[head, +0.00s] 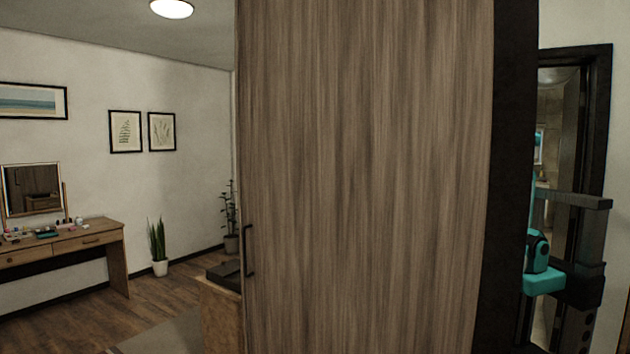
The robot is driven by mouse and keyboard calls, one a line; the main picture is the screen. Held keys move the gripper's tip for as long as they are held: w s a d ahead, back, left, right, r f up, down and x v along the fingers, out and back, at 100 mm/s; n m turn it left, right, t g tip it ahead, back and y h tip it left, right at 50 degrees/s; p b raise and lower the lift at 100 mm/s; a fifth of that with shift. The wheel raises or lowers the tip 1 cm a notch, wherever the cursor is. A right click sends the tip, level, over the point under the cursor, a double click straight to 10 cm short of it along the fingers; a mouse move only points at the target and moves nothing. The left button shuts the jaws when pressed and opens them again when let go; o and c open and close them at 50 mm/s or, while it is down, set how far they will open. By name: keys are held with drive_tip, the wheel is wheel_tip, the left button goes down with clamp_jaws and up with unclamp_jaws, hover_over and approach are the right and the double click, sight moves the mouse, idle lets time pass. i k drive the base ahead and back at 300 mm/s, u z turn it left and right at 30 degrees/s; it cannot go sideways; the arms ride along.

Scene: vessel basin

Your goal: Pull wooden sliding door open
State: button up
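The wooden sliding door (365,180) is a tall grey-brown panel with vertical grain. It fills the middle of the head view, running past the top and bottom edges. A slim black bar handle (248,251) is upright near its left edge, at lower mid-height. Left of that edge I see into a room. Teal and dark grey parts of my arm show at the far right, well apart from the handle. I cannot make out my gripper's fingers.
A dark frame (507,180) borders the door's right side. Farther right is a black-framed doorway (597,120). Left of the door are a wooden cabinet (219,315), a potted plant (159,255) and a wooden desk (105,236) with a mirror (32,190). Some wooden floor (185,285) is bare.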

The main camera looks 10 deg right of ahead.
sight(387, 147)
drive_tip(key=u, duration=0.25)
drive_tip(key=k, duration=0.1)
drive_tip(key=z, duration=0.4)
drive_tip(key=i, duration=0.9)
drive_tip(key=u, duration=4.25)
drive_tip(key=i, duration=0.1)
drive_tip(key=z, duration=3.15)
drive_tip(key=i, duration=0.35)
drive_tip(key=u, duration=0.1)
